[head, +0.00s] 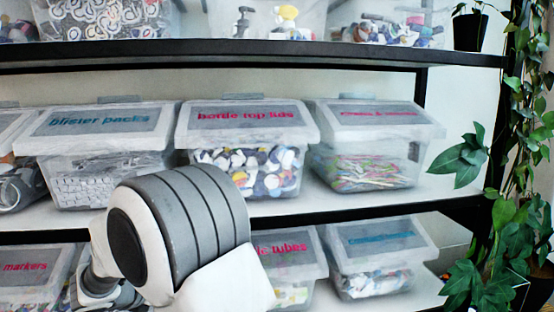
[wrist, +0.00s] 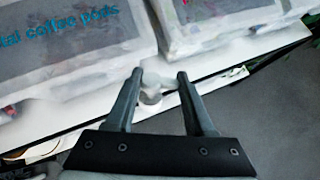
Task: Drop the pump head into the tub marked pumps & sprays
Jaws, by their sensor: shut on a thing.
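In the wrist view my gripper (wrist: 160,76) is shut on a small pale grey thing, the pump head (wrist: 152,92), held between its fingertips. The pump head is blurred, and its details are hard to tell. It is in front of a white shelf edge, near two lidded tubs. In the head view my arm hides the gripper and the pump head. A clear tub (head: 262,32) on the top shelf holds pump and spray tops; its label is out of view. I cannot read "pumps & sprays" on any tub.
In the wrist view a tub marked coffee pods (wrist: 60,50) is at left and another tub (wrist: 215,28) at right; grey floor is at lower right. The head view shows tubs of blister packs (head: 100,122) and bottle top lids (head: 246,115), and a trailing plant (head: 520,160).

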